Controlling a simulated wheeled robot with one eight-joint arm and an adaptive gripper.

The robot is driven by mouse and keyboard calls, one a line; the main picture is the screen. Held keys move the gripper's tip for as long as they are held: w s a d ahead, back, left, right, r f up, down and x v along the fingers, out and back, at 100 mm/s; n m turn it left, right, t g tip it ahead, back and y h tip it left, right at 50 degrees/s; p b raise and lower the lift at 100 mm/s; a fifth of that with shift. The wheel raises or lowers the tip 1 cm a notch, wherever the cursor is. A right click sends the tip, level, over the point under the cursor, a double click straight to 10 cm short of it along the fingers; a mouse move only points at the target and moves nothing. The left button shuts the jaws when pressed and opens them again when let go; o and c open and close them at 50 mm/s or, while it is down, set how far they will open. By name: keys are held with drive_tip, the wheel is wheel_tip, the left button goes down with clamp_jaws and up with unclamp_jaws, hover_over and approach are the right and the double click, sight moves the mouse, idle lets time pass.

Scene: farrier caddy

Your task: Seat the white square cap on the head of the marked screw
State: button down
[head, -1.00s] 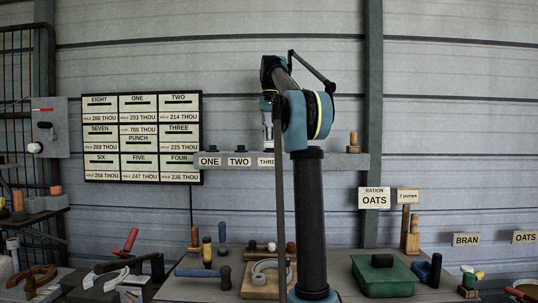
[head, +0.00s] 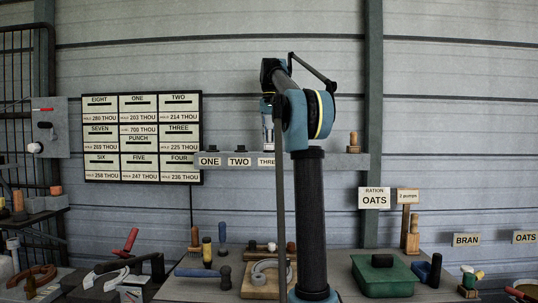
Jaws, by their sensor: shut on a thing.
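My gripper (head: 268,133) points down in front of the wall shelf, just above the label THREE. It is small, grey and partly covered by my own arm. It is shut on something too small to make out. I cannot pick out the white square cap as a separate thing, nor a mark on any screw. Small dark upright pieces stand on the shelf above the label ONE (head: 210,161) and the label TWO (head: 239,161). Whatever stands above THREE is hidden by my gripper.
The shelf (head: 325,161) runs along the wall, with a brown block (head: 353,142) at its right end. A board of number cards (head: 142,138) hangs at left. The bench below holds a green box (head: 384,276), a wooden block (head: 258,291) and several tools.

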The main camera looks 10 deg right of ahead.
drive_tip(key=shift+f, duration=0.15)
drive_tip(key=c, duration=1.3)
unclamp_jaws()
drive_tip(key=shift+w+r, duration=0.1)
drive_tip(key=shift+r, duration=3.6)
